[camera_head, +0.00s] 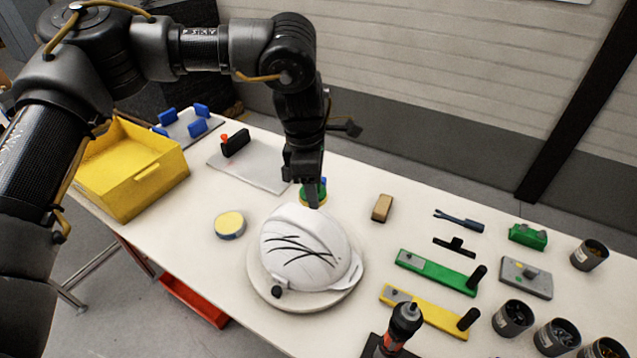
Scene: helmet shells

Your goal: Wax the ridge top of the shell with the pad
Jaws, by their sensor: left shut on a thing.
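The white helmet shell (328,236) lies on a round pale disc (262,292) in the middle of the table, with several dark curved lines across its crown. My left gripper (313,190) comes down from above at the shell's far edge. It is shut on the pad (305,198), which shows green with a yellow lower edge and a bit of blue behind. The gripper fingers partly hide the pad. Whether the pad touches the shell I cannot tell. A round tin with a pale yellow top (230,223) stands left of the shell. My right gripper is out of view.
A yellow bin (130,168) stands at the left, near a grey plate with a black block (235,143). To the right lie a tan block (382,208), green (436,272) and yellow (425,311) bars, and several dark cups. A black-and-red tool (403,325) stands at the front.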

